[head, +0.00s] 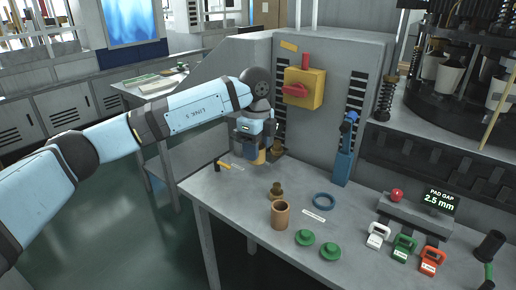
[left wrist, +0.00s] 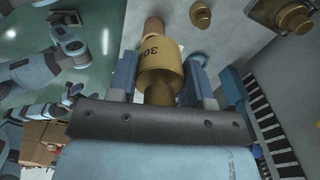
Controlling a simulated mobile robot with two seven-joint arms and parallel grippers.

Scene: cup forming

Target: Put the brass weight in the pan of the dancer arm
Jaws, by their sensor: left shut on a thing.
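My left gripper (head: 253,150) is shut on a brass weight (left wrist: 160,62), gripped between its two blue fingers in the left wrist view. The weight is a cylinder with a knob and dark digits, partly hidden. In the head view a sliver of the weight (head: 261,157) shows under the gripper, which hangs above the far left part of the bench beside the machine wall. A brass fitting (head: 278,149) is just right of it, by the wall. I cannot make out the pan of the dancer arm for certain. My right gripper is not in view.
The grey bench (head: 235,205) also holds a smaller brass weight (head: 276,191), a copper cup (head: 281,215), a blue ring (head: 324,201) and two green discs (head: 304,237).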

